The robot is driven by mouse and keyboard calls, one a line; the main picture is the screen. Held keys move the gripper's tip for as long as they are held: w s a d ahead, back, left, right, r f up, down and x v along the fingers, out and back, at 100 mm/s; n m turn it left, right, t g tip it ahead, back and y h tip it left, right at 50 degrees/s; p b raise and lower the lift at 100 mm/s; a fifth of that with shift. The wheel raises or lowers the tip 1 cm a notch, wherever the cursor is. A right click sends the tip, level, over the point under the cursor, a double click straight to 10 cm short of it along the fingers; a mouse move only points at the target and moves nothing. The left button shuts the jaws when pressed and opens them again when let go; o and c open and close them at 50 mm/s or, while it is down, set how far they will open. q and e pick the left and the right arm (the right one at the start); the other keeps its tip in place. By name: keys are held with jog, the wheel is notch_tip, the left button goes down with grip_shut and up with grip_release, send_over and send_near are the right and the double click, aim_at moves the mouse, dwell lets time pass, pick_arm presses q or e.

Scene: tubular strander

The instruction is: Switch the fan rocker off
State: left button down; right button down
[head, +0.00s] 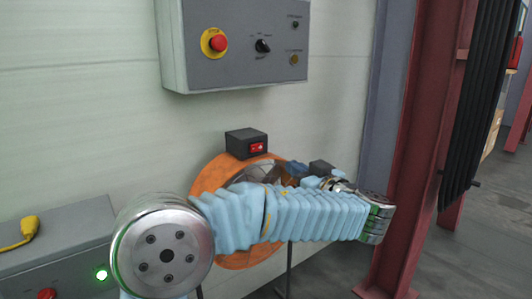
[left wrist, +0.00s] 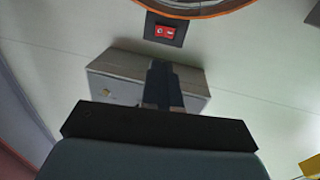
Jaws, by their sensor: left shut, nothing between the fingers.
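The fan rocker (head: 257,147) is a small red switch on the front of a black box (head: 240,142), above the orange fan ring (head: 205,182). I cannot tell which side is pressed. In the left wrist view the rocker (left wrist: 166,32) shows near the top, just below the orange ring (left wrist: 195,12). My left gripper (head: 290,169) is below and right of the rocker, in front of the fan, partly hidden behind my blue-sleeved arm. Its dark fingers (left wrist: 161,68) are shut and empty, apart from the rocker. My right gripper is not in view.
A grey control box (head: 240,45) with a red emergency button (head: 217,43) and knobs hangs on the wall above. A grey cabinet (head: 70,245) with a green lamp and a yellow object on top stands at lower left. A red steel column (head: 425,130) rises at right.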

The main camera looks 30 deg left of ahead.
aim_at(260, 148)
pick_arm(q)
jog(key=shift+w+a+f, duration=0.1)
jog(key=p+x, duration=0.3)
jog(key=x, duration=1)
jog(key=shift+w+a, duration=0.2)
jog(key=shift+w, duration=0.05)
jog(key=shift+a, duration=0.1)
